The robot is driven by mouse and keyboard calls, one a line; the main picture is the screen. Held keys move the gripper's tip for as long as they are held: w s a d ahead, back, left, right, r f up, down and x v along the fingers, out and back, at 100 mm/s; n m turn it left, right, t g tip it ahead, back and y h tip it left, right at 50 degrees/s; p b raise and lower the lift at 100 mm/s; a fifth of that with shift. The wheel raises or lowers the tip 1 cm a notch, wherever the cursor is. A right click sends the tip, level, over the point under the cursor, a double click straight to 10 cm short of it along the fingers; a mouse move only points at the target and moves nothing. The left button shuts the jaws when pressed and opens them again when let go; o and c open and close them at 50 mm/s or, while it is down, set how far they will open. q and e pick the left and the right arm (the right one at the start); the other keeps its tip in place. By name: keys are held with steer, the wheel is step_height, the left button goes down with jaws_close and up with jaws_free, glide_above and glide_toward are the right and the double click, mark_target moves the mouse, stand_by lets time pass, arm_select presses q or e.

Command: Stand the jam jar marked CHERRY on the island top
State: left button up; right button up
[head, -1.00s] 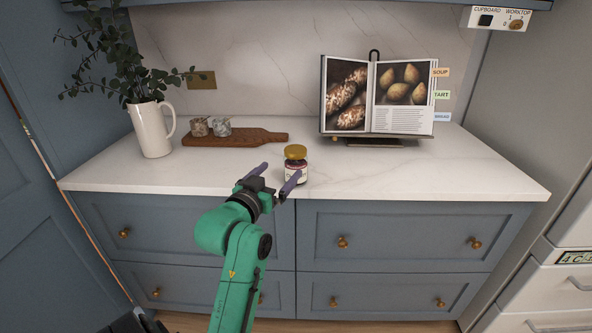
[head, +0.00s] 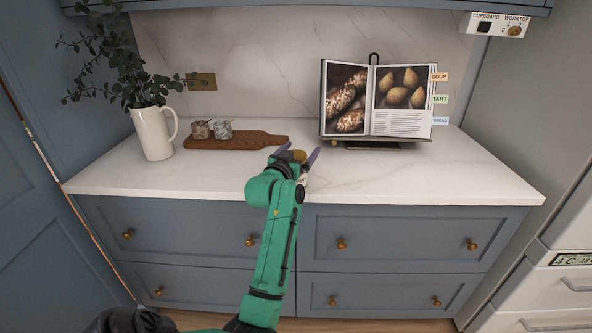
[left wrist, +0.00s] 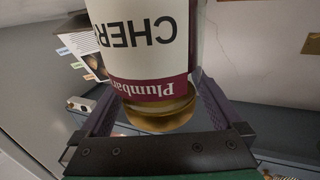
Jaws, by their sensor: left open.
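The jam jar has a gold lid (head: 298,156) and stands on the white marble worktop (head: 400,178) near its front edge. In the left wrist view the jar label (left wrist: 145,45) appears upside down and reads "CHER", with the rest cut off, above a dark red band starting "Plumbar". My left gripper (head: 297,153) is open, with one purple finger on each side of the jar. In the head view my arm hides most of the jar's body. In the left wrist view the fingers (left wrist: 158,115) flank the lid end. My right gripper is not in view.
A wooden board (head: 235,141) with two small jars (head: 212,129) lies behind left, near a white jug of leaves (head: 154,133). An open cookbook on a stand (head: 375,97) is behind right. The worktop's right side is clear. Blue drawers (head: 400,235) are below.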

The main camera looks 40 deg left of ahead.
arm_select(q)
steer(key=shift+s+r, duration=0.1)
jaws_close()
